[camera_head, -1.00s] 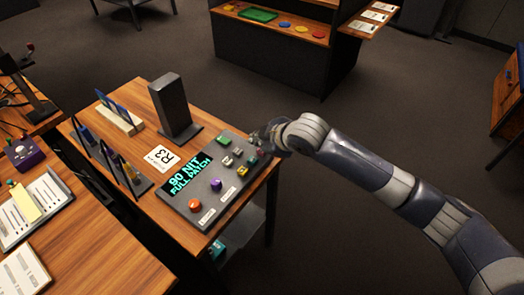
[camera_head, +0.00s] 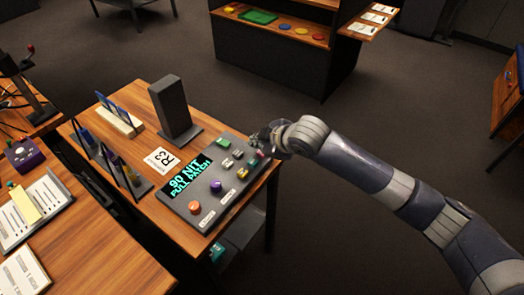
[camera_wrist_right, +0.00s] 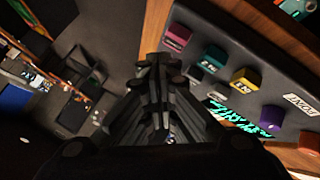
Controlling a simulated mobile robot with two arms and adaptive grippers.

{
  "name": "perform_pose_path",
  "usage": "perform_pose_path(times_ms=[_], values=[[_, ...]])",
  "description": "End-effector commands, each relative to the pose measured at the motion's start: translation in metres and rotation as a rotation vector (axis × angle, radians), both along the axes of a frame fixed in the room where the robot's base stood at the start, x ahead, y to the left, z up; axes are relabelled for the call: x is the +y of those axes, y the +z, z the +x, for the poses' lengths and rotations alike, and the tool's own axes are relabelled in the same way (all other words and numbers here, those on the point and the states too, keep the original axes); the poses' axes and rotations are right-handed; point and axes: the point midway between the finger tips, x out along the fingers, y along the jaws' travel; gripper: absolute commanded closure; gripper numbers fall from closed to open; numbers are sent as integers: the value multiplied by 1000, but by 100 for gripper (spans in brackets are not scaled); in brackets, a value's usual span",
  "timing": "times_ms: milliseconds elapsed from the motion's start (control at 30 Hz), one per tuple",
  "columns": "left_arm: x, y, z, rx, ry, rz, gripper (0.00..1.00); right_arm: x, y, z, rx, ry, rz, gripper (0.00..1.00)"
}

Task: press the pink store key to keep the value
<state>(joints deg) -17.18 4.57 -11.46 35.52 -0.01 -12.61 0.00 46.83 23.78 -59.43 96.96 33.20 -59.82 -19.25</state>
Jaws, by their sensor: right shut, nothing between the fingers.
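The pink key (camera_wrist_right: 177,37) is at the end of a row of coloured keys in the right wrist view. The row belongs to a dark control panel (camera_head: 190,213) on the wooden table, with a lit display (camera_head: 186,180) reading "90 NIT FULL PATCH". My right gripper (camera_head: 263,142) is at the panel's far right corner, near the pink key's end of the row. In the right wrist view its shut fingers (camera_wrist_right: 163,68) are empty and appear beside the pink key; I cannot tell whether they touch it. My left gripper is not in view.
A teal key (camera_wrist_right: 210,58) and a yellow key (camera_wrist_right: 244,80) sit beside the pink one. A dark upright block (camera_head: 171,108) stands behind the panel.

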Motion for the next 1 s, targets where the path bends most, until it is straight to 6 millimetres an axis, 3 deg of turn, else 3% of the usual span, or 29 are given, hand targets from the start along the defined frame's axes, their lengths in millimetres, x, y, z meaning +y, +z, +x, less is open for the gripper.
perform_pose_path(times_ms=[1000], values=[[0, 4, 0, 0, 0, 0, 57, 0, -10, 0, 0, 0, 0, 100]])
